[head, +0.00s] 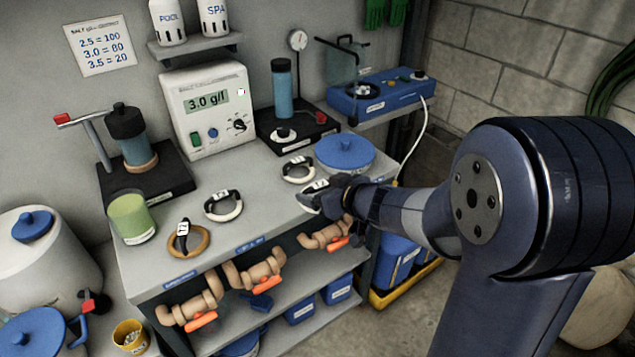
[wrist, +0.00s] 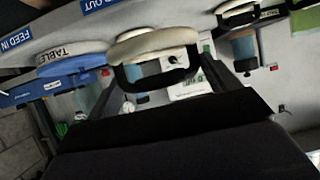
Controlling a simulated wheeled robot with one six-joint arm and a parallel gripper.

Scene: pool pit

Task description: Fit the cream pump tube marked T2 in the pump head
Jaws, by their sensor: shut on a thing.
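My gripper (head: 335,196) is shut on a cream pump tube (head: 309,199), a bent cream piece with a black bracket. It is near the bench's right front part. In the wrist view the held tube (wrist: 155,42) shows close up; I cannot read its mark. Two similar cream tubes lie on the bench, one in the middle (head: 223,206) and one farther back (head: 298,170). A tan tube (head: 186,241) lies at the front left.
A blue-lidded tub (head: 345,152) stands right behind my gripper. The white meter (head: 208,108), a black stand with a blue cylinder (head: 283,92) and a red-handled press (head: 128,140) line the back. Valves (head: 258,271) hang along the front edge.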

